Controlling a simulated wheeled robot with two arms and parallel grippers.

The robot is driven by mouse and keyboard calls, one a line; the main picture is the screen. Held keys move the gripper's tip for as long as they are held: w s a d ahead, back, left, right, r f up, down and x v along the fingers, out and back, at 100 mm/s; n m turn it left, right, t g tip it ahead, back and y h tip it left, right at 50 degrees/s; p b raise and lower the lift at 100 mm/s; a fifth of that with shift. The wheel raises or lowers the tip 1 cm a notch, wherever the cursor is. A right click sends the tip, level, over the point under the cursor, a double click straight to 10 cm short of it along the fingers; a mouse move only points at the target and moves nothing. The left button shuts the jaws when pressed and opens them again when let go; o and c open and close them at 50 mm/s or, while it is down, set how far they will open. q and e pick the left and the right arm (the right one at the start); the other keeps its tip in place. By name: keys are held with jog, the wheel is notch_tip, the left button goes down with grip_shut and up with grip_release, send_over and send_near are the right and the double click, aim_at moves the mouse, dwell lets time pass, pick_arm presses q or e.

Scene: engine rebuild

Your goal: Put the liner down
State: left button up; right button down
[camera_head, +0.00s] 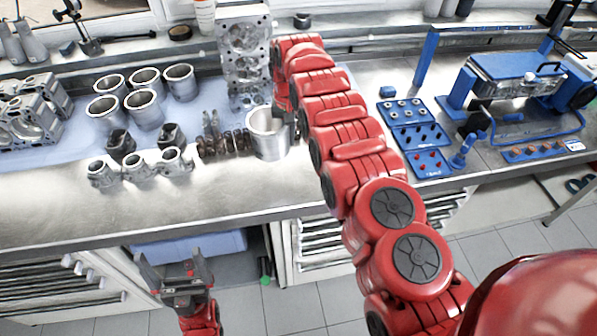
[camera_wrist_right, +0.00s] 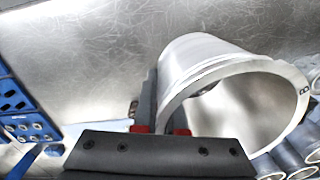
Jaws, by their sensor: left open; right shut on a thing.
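A silver cylinder liner (camera_head: 268,134) stands upright at the front middle of the metal bench, beside the crankshaft-like dark parts. My right gripper (camera_head: 290,118) is shut on the liner's wall at its right side. In the right wrist view the liner (camera_wrist_right: 225,95) fills the right half, its open mouth facing the camera, and the gripper fingers (camera_wrist_right: 158,128) pinch its rim. I cannot tell whether its base touches the bench. My left gripper (camera_head: 175,275) is open and empty, low in front of the bench edge. Several other liners (camera_head: 143,108) stand on the blue mat at left.
An engine block part (camera_head: 244,48) stands behind the held liner. Pistons (camera_head: 138,168) are in front of the liners at left. Blue trays (camera_head: 415,135) and a blue fixture (camera_head: 515,75) are at right. The bench's front strip (camera_head: 150,215) is clear.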

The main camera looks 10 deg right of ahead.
jog(key=shift+w+a, duration=0.1)
jog(key=shift+a, duration=0.15)
jog(key=shift+a+f+p, duration=0.2)
jog(key=shift+a+p, duration=0.25)
jog(key=shift+a, duration=0.2)
